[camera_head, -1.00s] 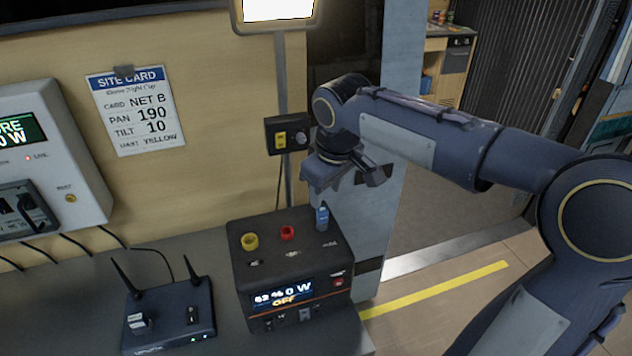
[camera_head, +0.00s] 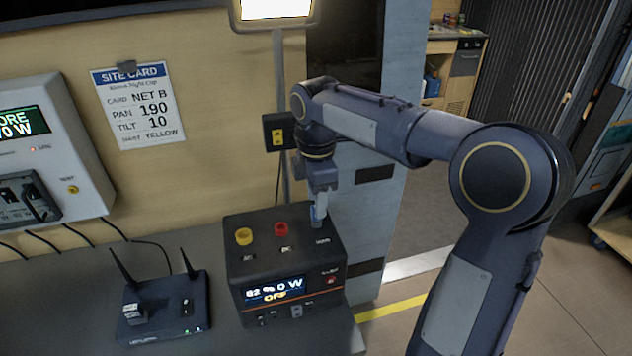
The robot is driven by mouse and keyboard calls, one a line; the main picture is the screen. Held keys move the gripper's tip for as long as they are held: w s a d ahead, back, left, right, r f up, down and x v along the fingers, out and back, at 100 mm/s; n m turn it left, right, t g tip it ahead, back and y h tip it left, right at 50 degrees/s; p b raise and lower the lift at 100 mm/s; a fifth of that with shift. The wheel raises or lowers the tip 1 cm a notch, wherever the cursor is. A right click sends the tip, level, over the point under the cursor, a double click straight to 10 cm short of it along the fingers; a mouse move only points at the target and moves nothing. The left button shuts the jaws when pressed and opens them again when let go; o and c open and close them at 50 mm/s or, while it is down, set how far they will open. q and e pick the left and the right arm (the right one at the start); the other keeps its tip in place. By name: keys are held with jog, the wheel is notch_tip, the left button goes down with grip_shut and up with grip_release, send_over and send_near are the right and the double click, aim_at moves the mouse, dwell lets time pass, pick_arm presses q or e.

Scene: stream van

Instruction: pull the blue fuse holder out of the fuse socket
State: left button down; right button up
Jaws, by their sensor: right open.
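The blue fuse holder (camera_head: 315,214) stands upright at the right rear of the black power box's (camera_head: 238,264) top, where the fuse socket is; the socket itself is too small to make out. My right gripper (camera_head: 319,205) points down at the fuse holder, with its fingers at the holder's upper part. It is open, and I cannot tell whether the fingers touch the holder. The gripper partly hides the holder. My left gripper is not in view.
A yellow knob (camera_head: 244,236) and a red knob (camera_head: 281,229) stand on the box left of the holder. A router with two antennas (camera_head: 165,308) sits to the left on the grey counter (camera_head: 60,320). A wall switch (camera_head: 281,132) is behind my right wrist.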

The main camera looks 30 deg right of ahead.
jog(key=shift+f, duration=0.85)
jog(key=shift+c, duration=0.4)
grip_shut()
